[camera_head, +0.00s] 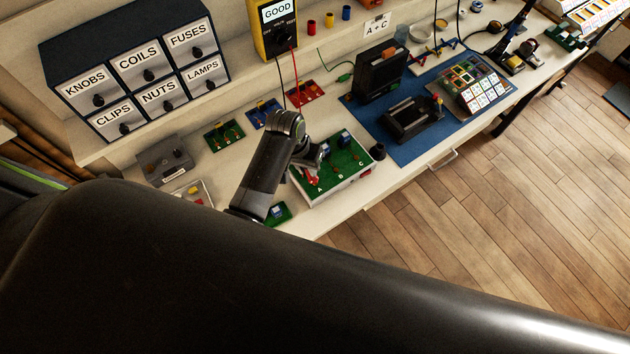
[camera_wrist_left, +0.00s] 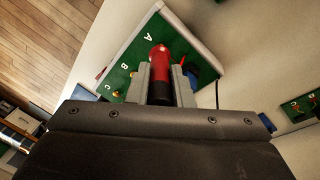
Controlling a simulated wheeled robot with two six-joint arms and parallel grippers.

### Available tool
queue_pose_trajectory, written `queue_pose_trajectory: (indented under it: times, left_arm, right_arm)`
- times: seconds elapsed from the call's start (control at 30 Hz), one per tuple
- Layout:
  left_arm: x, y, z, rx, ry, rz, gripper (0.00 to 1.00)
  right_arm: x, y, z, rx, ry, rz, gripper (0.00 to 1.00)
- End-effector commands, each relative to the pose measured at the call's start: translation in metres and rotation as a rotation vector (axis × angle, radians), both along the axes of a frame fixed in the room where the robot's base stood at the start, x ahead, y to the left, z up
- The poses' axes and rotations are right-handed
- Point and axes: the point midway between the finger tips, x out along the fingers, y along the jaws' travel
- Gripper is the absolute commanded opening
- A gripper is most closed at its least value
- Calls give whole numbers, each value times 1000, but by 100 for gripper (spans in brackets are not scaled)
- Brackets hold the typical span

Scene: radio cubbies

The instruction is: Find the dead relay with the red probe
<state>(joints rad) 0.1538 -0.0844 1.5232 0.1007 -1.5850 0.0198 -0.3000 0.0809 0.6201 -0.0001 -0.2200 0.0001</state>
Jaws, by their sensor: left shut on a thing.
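The green relay board (camera_head: 350,162) in a white frame lies on the bench, marked A, B and C, with blue relays on it. My left gripper (camera_head: 313,166) is over its A side, shut on the red probe (camera_head: 312,180). In the left wrist view the red probe (camera_wrist_left: 159,58) stands between the two grey fingers (camera_wrist_left: 160,84), over the green board (camera_wrist_left: 128,58) near the letter A. Its tip is hidden, so contact cannot be told. The yellow meter (camera_head: 292,36) reads GOOD, with red and black leads. My right gripper is not in view.
A labelled drawer cabinet (camera_head: 120,52) stands at the back left. An "A + C" card (camera_head: 376,26) is on the shelf. Small boards (camera_head: 225,136) lie behind the relay board. A blue mat (camera_head: 416,150) with dark devices lies to the right. A black cup-like piece (camera_head: 378,152) stands beside the board.

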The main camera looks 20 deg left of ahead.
Motion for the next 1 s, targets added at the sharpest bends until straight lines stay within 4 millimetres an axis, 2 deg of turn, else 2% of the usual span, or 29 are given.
queue_pose_trajectory:
  times: [0.17,0.53,1.0]
  left_arm:
    - [0,0,2,0,-1,0,0]
    - [0,0,28,0,-2,0,0]
    - [0,0,50,0,-1,0,0]
  right_arm:
    - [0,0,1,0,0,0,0]
    - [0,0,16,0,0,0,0]
    - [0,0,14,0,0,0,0]
